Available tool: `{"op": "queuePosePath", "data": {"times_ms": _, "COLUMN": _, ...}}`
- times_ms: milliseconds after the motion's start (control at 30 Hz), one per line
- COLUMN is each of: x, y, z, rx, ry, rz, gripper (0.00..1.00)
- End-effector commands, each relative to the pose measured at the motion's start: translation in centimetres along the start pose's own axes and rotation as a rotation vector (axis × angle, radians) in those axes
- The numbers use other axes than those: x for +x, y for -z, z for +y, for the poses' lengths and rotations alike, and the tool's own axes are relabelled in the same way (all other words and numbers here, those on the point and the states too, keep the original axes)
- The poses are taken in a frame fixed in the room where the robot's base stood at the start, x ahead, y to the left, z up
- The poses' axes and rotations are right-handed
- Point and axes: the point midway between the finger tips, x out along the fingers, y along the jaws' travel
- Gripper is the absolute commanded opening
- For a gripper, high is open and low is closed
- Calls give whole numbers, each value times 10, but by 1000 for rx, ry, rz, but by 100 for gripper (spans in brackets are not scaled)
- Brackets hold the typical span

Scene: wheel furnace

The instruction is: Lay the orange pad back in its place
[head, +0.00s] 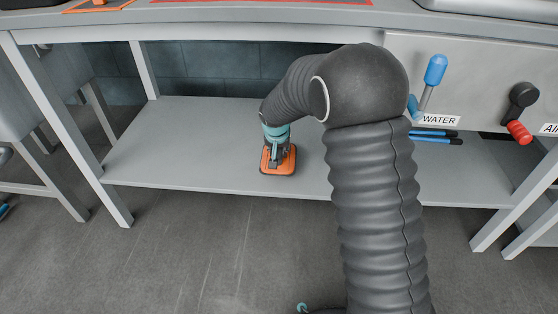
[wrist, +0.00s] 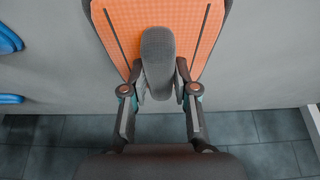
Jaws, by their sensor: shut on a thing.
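The orange pad (head: 289,163) is at the front of the lower grey shelf in the head view. In the wrist view the pad (wrist: 192,28) fills the top middle, with two dark lines and a dark grey handle (wrist: 158,52). My gripper (wrist: 158,80) is shut on this handle, one finger on each side. In the head view my gripper (head: 273,158) is over the pad and hides part of it. I cannot tell whether the pad touches the shelf or hangs just above it.
The lower shelf (head: 180,150) is bare to the left of the pad. Blue-handled tools (head: 436,137) lie on its right. Above is the bench top (head: 200,17) with orange outlines. A blue WATER lever (head: 434,70) and a red-handled lever (head: 519,131) stick out on the right.

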Motion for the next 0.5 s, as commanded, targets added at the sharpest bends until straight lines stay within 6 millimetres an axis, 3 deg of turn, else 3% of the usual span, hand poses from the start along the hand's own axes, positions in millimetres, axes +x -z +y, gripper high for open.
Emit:
{"op": "queuePosePath", "data": {"times_ms": 267, "x": 32, "y": -14, "z": 0, "rx": -1, "ry": -1, "rz": -3, "gripper": 0}}
{"op": "queuePosePath", "data": {"times_ms": 500, "x": 35, "y": -15, "z": 0, "rx": -1, "ry": 1, "rz": 0, "gripper": 0}}
